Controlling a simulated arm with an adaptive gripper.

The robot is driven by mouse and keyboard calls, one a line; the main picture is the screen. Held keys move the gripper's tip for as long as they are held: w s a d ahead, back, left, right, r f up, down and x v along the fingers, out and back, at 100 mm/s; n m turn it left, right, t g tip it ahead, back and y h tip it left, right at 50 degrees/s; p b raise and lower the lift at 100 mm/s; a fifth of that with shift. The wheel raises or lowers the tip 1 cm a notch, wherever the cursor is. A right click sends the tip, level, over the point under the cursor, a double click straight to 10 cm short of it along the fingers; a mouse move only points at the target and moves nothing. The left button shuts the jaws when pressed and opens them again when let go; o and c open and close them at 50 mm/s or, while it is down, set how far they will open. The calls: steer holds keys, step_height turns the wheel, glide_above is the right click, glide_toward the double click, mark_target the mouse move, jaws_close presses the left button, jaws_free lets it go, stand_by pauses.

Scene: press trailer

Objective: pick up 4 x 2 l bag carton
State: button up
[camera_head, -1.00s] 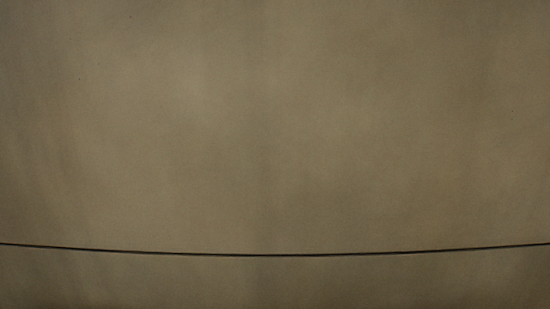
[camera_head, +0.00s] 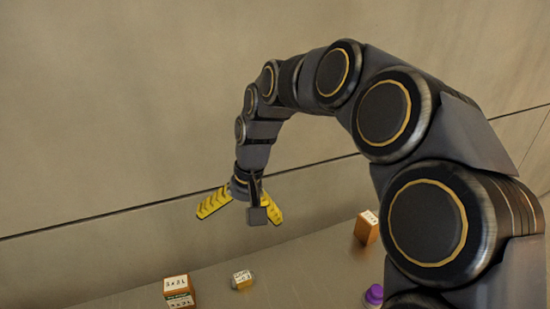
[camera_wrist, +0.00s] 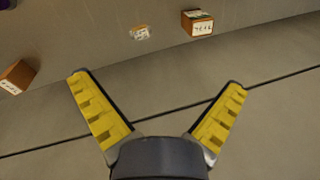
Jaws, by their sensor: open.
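An orange-brown carton (camera_head: 178,300) with white labels and a green band stands at the lower left of the head view. It also shows at the top of the wrist view (camera_wrist: 197,26), where its label seems to read "4 x 2". The print is too small to be sure. My gripper (camera_head: 240,215) is open and empty, its yellow fingers spread wide, in front of the wall and above the cartons. In the wrist view my gripper (camera_wrist: 158,82) has nothing between its fingers, and the carton is well beyond the fingertips.
A small white and yellow box (camera_head: 242,281) lies right of the carton. Another orange-brown box (camera_head: 365,230) with a white label stands farther right. A purple-topped object (camera_head: 374,294) is at the lower right, beside my arm. The metal surface (camera_head: 290,268) between them is bare.

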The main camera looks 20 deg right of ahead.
steer(key=w+d+f+m+t, duration=0.1)
steer(key=w+d+f+m, duration=0.3)
steer(key=w+d+f, duration=0.5)
steer(key=m+g+h, duration=0.1)
steer(key=m+h, duration=0.6)
steer(key=m, duration=0.3)
glide_toward(370, 223)
steer(key=d+f, duration=0.1)
steer(key=w+d+f, duration=0.1)
steer(key=f, duration=0.1)
steer(key=w+d+f, duration=0.1)
steer(key=f, duration=0.1)
steer(key=shift+f, duration=0.1)
steer(key=x, duration=0.7)
steer(key=shift+s+d+f, duration=0.1)
steer(key=shift+d+f, duration=0.1)
steer(key=shift+f, duration=0.1)
steer(key=shift+r, duration=0.1)
steer(key=c, duration=1.1)
